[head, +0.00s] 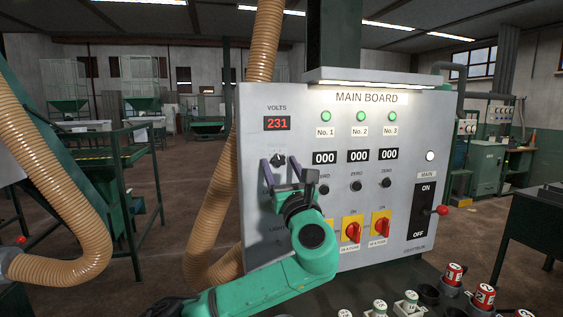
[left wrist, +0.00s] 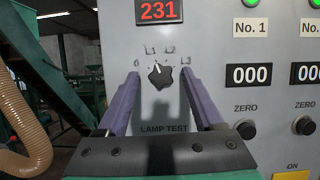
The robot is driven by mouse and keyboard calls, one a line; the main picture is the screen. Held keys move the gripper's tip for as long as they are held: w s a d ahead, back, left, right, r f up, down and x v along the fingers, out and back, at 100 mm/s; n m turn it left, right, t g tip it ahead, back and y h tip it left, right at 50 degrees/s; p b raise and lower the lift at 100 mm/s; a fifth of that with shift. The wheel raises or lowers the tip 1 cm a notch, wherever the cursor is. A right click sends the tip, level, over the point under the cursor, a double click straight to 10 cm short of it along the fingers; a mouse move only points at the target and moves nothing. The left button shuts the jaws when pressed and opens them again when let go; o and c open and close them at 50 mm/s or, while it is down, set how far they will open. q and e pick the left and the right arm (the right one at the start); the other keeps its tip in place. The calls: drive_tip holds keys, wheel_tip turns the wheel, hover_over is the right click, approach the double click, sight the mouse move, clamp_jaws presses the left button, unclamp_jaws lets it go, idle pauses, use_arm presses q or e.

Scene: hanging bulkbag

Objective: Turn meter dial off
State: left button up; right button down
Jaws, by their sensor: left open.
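The meter dial (head: 278,160) is a small black knob under the red VOLTS display (head: 277,123) on the grey main board. In the left wrist view the dial (left wrist: 160,76) sits below the marks 0, L1, L2 and L3. Its white pointer mark leans up and left, seemingly toward L1. The display (left wrist: 158,11) reads 231. My left gripper (head: 280,168) is open in front of the board, with its purple fingers either side of the dial. In the wrist view the open fingers (left wrist: 160,80) show gaps to the knob. My right gripper is out of view.
To the right are number displays (head: 358,156), black zero knobs (head: 356,186), red switches on yellow plates (head: 352,230) and the main lever (head: 441,210). A ribbed hose (head: 215,190) hangs left of the board. Red-topped items (head: 484,295) stand at the bottom right.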

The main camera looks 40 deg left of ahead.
use_arm(q)
drive_tip(key=c, duration=0.3)
clamp_jaws()
drive_tip(key=shift+w, duration=0.1)
drive_tip(key=shift+d+f+n+g, duration=0.1)
drive_tip(key=shift+n+g, duration=0.3)
drive_tip(key=shift+n, duration=0.2)
drive_tip(key=n+g+y+b, duration=0.1)
drive_tip(key=n, duration=0.3)
drive_tip(key=shift+w+g, duration=0.1)
drive_tip(key=shift+g, duration=0.3)
drive_tip(key=shift+w+d+n+g+b, duration=0.1)
drive_tip(key=shift+n+g+b, duration=0.25)
drive_tip(key=shift+n+g, duration=0.8)
drive_tip(key=shift+w+n+g+b, duration=0.1)
drive_tip(key=shift+n+g+b, duration=0.25)
drive_tip(key=shift+n, duration=1.6)
drive_tip(key=shift+o, duration=1.5)
unclamp_jaws()
drive_tip(key=shift+s, duration=0.1)
